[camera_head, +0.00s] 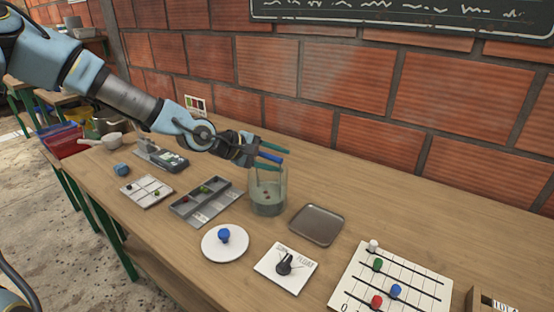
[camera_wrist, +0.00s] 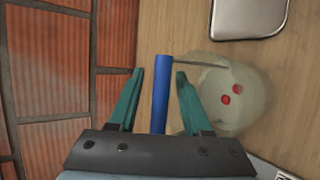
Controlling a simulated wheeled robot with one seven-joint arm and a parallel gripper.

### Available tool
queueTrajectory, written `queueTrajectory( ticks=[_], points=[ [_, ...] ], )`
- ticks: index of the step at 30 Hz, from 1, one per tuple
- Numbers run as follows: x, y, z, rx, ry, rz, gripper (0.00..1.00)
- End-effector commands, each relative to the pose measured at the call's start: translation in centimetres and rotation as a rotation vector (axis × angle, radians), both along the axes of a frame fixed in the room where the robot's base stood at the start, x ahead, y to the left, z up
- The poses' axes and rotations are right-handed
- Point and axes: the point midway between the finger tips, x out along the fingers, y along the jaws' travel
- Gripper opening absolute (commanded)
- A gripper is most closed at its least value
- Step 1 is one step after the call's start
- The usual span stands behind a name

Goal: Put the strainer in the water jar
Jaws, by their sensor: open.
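The water jar (camera_head: 267,194) is a clear glass vessel on the table, with cloudy liquid and small round things inside; in the wrist view it (camera_wrist: 232,125) shows two red ones. The strainer's blue handle (camera_head: 271,157) is at the jar's rim height; in the wrist view the handle (camera_wrist: 160,92) lies between my fingers, and a thin metal rod runs from its end over the jar. The strainer's bowl is not clearly visible. My gripper (camera_head: 284,160) is open, with one green finger on each side of the handle, apart from it in the wrist view (camera_wrist: 159,73).
A metal tray (camera_head: 316,225) lies right of the jar. A grey compartment tray (camera_head: 207,203), a white plate (camera_head: 225,243) with a blue knob, a dial card (camera_head: 286,268) and a lined board (camera_head: 392,281) stand in front. The brick wall (camera_head: 347,75) is close behind.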

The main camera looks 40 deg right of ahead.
Motion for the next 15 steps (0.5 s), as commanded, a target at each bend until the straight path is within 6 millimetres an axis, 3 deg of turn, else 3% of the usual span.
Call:
queueTrajectory(
  ticks=[5, 15],
  points=[
    [0.3, 0.7, 0.6, 0.000, 0.001, 0.003, 0.49],
    [1.3, 5.3, 3.4, -0.001, 0.001, 0.006, 0.49]
  ],
)
